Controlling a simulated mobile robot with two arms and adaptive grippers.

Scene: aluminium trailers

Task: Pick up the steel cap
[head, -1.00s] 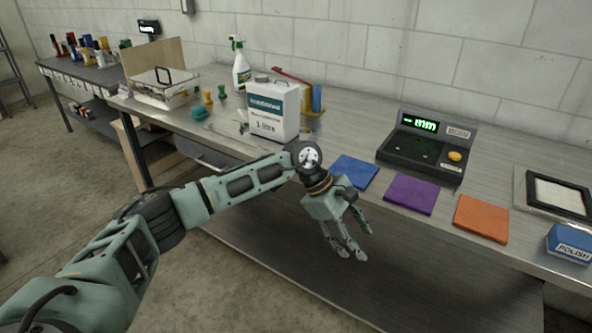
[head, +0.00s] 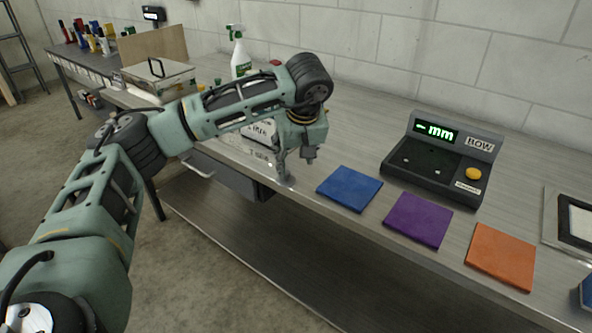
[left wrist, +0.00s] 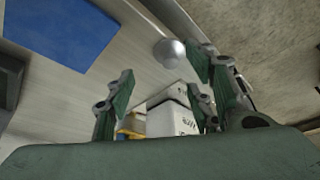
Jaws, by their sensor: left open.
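The steel cap (left wrist: 169,52), a small round silver piece, sits on the metal bench top near its front edge in the left wrist view. My left gripper (head: 291,168) is above the bench's front edge in the head view, left of the blue cloth. In the left wrist view its fingers (left wrist: 158,88) are spread, with nothing between them. The cap is beyond the fingers, apart from them as far as I can tell. In the head view the cap cannot be told clearly from the fingertips. My right gripper is in neither view.
Blue (head: 349,189), purple (head: 417,219) and orange (head: 500,257) cloths lie right of the gripper. A black display box (head: 436,168) stands behind them. A spray bottle (head: 239,58) stands farther back.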

